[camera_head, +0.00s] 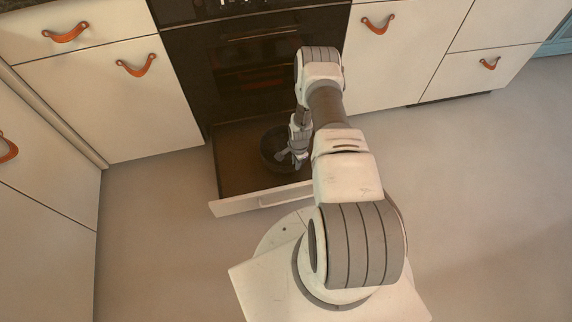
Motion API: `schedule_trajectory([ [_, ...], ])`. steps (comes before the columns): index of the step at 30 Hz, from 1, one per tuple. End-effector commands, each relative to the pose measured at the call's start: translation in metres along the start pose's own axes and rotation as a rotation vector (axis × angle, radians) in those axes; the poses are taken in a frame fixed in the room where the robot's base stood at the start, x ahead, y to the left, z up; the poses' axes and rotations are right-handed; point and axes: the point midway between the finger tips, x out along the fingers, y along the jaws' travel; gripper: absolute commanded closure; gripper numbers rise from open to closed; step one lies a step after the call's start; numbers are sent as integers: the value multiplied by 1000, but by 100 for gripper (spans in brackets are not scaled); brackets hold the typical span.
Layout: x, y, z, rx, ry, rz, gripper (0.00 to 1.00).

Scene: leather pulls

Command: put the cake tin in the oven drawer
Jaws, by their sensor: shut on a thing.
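The oven drawer (236,170) is pulled open below the dark oven (252,60). Its white front (235,206) faces me. The dark round cake tin (267,150) is within the outline of the drawer, toward its right side. My gripper (286,160) is over the tin and shut on it, at the tin's near right part. My arm and gripper hide the right part of the tin and the right end of the drawer. I cannot tell whether the tin touches the drawer floor.
White cabinets with orange leather pulls stand to the left (110,100) and right (395,50) of the oven. The left side of the drawer is empty. The grey floor (480,190) is clear on the right.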

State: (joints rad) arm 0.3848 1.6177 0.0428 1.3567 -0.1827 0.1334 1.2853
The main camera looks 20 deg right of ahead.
Motion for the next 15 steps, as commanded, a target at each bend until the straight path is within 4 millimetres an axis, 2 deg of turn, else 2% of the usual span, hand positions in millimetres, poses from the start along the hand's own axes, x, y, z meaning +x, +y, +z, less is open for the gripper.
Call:
schedule_trajectory([
  [1, 16, 1, 0, 0, -1, 0, 100],
  [3, 27, 1, 0, 0, 0, -1, 100],
  [10, 44, 1, 0, 0, 0, -2, 100],
  [15, 70, 2, 0, -1, -1, -1, 100],
])
